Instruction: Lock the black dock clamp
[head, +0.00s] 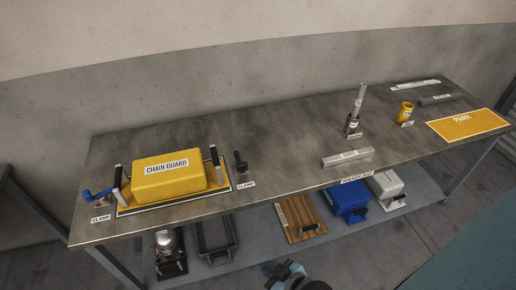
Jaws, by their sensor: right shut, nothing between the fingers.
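The black dock clamp (240,162) stands on the bench just right of the yellow chain guard (165,172). Its dark handle appears upright, and a CLAMP label (246,185) lies in front of it. A blue clamp (97,195) sits at the left end of the guard, with its handle lying low. My right gripper (284,268) shows at the bottom edge, in front of the bench and well away from the black clamp. It is shut and empty. My left gripper is out of view.
The guard sits on a dock plate (127,211) with two upright handles. A grey bar (347,158), a post in a holder (354,125), a yellow cup (405,110) and a yellow PARK mat (468,124) lie to the right. Several parts fill the lower shelf (270,238).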

